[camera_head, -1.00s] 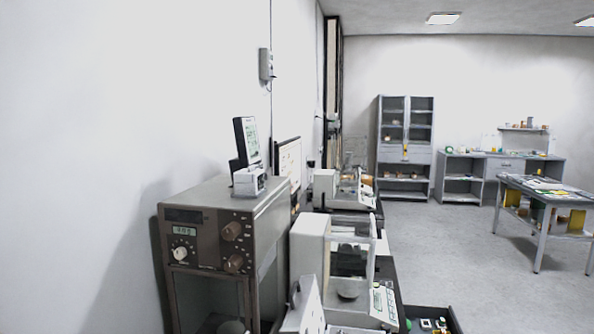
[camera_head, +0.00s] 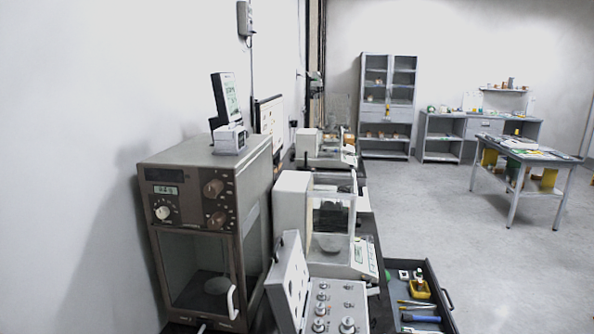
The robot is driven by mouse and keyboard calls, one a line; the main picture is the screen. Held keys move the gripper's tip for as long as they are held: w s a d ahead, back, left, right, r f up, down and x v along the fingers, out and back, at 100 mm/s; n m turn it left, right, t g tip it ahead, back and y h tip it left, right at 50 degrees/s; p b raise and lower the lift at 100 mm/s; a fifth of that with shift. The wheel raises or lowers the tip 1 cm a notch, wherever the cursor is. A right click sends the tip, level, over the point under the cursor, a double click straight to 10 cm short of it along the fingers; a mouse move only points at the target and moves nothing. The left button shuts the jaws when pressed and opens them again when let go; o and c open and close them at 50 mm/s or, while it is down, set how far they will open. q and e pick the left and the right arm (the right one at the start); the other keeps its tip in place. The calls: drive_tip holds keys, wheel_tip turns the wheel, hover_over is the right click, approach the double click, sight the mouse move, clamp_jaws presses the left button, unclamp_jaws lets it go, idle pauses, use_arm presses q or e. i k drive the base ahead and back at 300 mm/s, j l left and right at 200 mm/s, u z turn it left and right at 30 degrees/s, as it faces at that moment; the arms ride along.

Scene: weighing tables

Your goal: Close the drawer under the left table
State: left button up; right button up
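An open dark drawer (camera_head: 447,317) sticks out to the right from under the left table (camera_head: 374,258), at the bottom right of the head view. It holds a yellow box, small white and black items, and several hand tools, one with a blue handle. The drawer's near end is cut off by the picture's lower edge. Neither of my grippers shows in the view.
A brown balance cabinet (camera_head: 200,220), a white balance (camera_head: 292,210) and an open weight case (camera_head: 335,300) crowd the left table. A work table (camera_head: 532,156) stands at the right. The grey floor (camera_head: 430,210) between is clear.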

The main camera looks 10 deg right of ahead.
sight(402, 285)
drive_tip(key=l+z, duration=0.2)
drive_tip(key=l, duration=3.35)
